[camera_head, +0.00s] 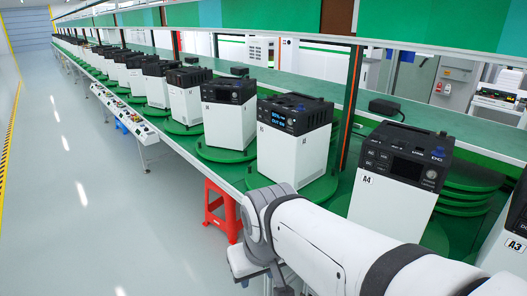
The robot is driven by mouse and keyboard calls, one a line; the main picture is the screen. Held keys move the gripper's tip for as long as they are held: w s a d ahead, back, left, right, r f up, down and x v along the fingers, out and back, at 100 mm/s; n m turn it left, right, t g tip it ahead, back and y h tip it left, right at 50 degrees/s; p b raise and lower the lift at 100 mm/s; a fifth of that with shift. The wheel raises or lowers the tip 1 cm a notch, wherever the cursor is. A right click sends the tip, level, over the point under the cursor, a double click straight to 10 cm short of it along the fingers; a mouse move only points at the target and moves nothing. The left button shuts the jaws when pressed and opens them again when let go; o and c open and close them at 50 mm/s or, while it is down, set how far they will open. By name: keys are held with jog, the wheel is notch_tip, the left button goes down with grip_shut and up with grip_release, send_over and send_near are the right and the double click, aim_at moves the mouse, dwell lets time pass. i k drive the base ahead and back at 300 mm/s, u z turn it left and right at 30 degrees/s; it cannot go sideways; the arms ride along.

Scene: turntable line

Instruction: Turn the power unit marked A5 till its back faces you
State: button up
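A white power unit with a black top (292,150) stands on a green turntable (317,187), just left of the unit marked A4 (390,190). Its lit blue display and panel face the aisle and me. Its own mark is too small to read; its place beside A4 fits A5. My arm crosses the lower right, with its wrist bent down in front of the line, below and apart from this unit. The fingers of my gripper do not show.
A unit marked A3 (508,240) stands at the right edge. Several similar units recede to the left on green turntables. A red stool (221,211) stands by the bench edge near my wrist. The grey aisle floor (90,210) at left is clear.

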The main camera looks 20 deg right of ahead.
aim_at(322, 189)
jog(key=z, duration=0.25)
jog(key=i, duration=1.25)
jog(key=z, duration=1.15)
jog(key=i, duration=0.4)
jog(key=z, duration=0.1)
jog(key=k, duration=0.75)
jog(key=z, duration=0.2)
jog(key=i, duration=0.75)
jog(key=u, duration=0.05)
